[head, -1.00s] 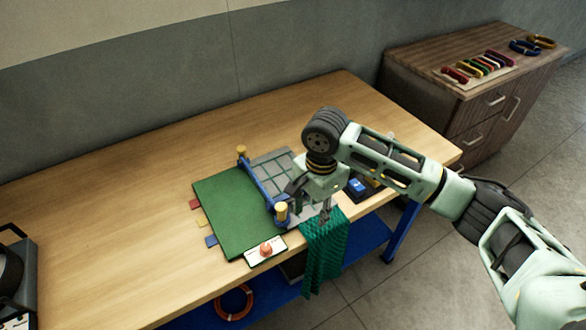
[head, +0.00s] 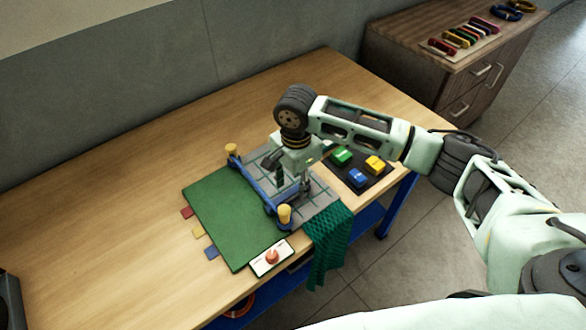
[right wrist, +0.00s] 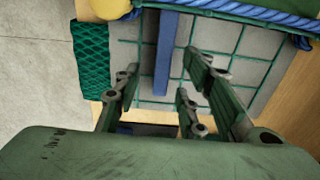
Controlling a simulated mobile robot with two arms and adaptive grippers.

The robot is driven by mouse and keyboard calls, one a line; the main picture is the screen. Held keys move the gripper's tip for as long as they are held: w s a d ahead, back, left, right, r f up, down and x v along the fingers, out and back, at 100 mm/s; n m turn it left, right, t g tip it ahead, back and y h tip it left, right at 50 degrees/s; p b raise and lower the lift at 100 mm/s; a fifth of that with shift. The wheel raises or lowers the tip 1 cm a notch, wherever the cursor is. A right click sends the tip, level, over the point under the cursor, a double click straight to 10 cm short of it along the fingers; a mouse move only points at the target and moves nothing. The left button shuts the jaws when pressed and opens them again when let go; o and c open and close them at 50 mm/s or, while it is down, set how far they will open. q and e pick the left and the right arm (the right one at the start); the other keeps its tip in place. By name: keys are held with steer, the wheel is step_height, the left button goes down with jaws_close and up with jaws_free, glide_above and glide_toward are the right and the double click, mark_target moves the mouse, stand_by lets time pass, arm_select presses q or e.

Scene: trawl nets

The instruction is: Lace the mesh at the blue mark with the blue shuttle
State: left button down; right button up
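The grey board (head: 318,206) with its green mesh (right wrist: 247,50) lies on the bench beside a blue bar (head: 254,187) with yellow end knobs. My right gripper (head: 293,185) points down over the board, its fingers apart and apparently empty. In the right wrist view my right gripper (right wrist: 158,88) straddles a blue strip (right wrist: 167,45) that runs across the board; I cannot tell whether this is the blue mark. My left gripper is out of view.
Green netting (head: 326,245) hangs over the front edge. A green mat (head: 232,218) with coloured tabs and a red button (head: 272,256) lie left. The bench's left half is clear.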

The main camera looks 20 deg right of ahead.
mark_target(295, 189)
step_height(295, 189, down, 3)
steer(key=shift+w+f, duration=0.1)
steer(key=shift+f, duration=0.1)
steer(key=shift+w+a+f, duration=0.1)
steer(key=shift+f, duration=0.1)
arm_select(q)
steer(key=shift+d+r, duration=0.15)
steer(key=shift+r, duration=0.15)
arm_select(e)
jaws_close()
